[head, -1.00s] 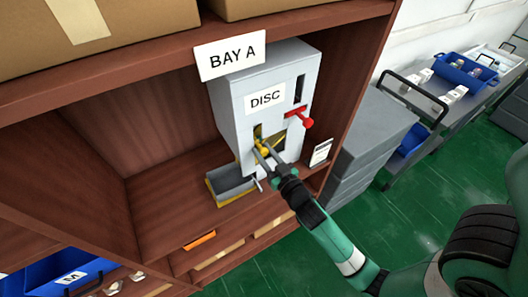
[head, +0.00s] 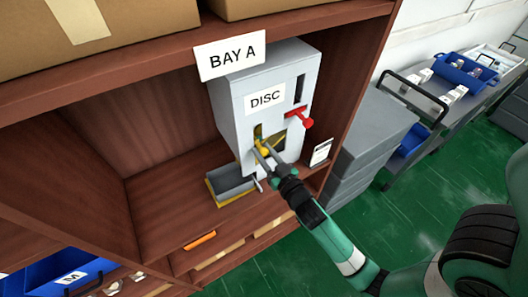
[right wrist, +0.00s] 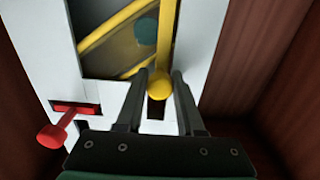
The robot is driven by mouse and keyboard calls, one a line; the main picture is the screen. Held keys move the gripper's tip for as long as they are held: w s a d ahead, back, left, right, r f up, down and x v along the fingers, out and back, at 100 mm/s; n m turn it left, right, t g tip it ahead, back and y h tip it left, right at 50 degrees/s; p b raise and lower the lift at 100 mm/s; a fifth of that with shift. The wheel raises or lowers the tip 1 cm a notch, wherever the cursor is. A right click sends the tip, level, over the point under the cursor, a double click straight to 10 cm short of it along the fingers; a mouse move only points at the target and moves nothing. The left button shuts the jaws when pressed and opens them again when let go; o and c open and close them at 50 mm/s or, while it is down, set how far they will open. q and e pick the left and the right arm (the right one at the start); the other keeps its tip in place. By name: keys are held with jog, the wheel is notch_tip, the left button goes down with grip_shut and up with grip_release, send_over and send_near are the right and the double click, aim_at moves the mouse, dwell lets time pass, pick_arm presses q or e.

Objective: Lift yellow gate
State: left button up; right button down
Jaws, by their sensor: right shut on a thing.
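The grey-white dispenser (head: 255,98) labelled DISC stands on the shelf under the BAY A sign (head: 231,55). Its yellow gate shows as a yellow round knob (head: 264,150) at the front opening. The right wrist view shows the knob (right wrist: 159,85) at the end of a yellow vertical bar (right wrist: 166,35). My right gripper (head: 267,155) is shut on the knob; its fingers (right wrist: 160,82) lie on either side of it. A teal round thing (right wrist: 145,32) shows dimly behind the window. My left gripper is not in view.
A red lever (head: 303,119) sticks out of the dispenser's front, above the gate. A grey tray with a yellow edge (head: 232,183) sits at the dispenser's left. A small white card (head: 320,152) stands at its right, near the shelf's side wall.

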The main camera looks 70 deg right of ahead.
jog(key=shift+r, duration=0.1)
notch_tip(320, 180, up, 7)
jog(key=p, duration=0.5)
jog(key=shift+p, duration=0.4)
jog(key=shift+f, duration=0.2)
jog(key=c, duration=0.6)
grip_release()
jog(key=shift+o, duration=0.2)
jog(key=shift+f, duration=0.1)
jog(key=b+v, duration=0.4)
jog(key=v, duration=0.7)
jog(key=shift+s+a, duration=0.15)
jog(key=shift+s, duration=0.15)
